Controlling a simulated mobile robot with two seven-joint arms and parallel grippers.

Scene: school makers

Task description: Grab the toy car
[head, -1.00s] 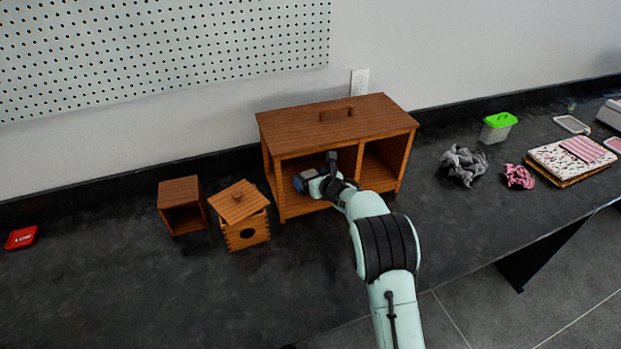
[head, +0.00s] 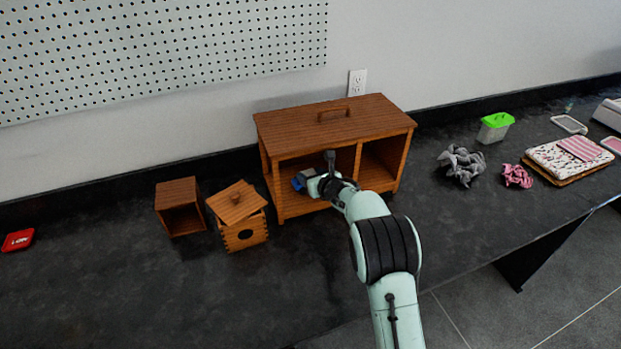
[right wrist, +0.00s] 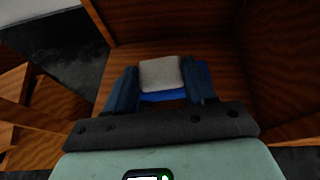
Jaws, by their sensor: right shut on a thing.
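The toy car (right wrist: 160,76), with a pale grey top and a blue lower part, sits between the fingers of my right gripper (right wrist: 162,92) in the right wrist view. The gripper is shut on it. In the head view my right gripper (head: 306,182) reaches into the left compartment of the wooden cabinet (head: 335,124), where a bit of blue shows at its tip. The wrist hides most of the car there. My left gripper is not in view.
A small open wooden box (head: 178,208) and a wooden box with a tilted lid (head: 243,235) stand left of the cabinet. A red case (head: 18,240) lies far left. Grey cloth (head: 461,165), pink cloth (head: 516,176) and a green-lidded container (head: 495,128) are at right. The front counter is clear.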

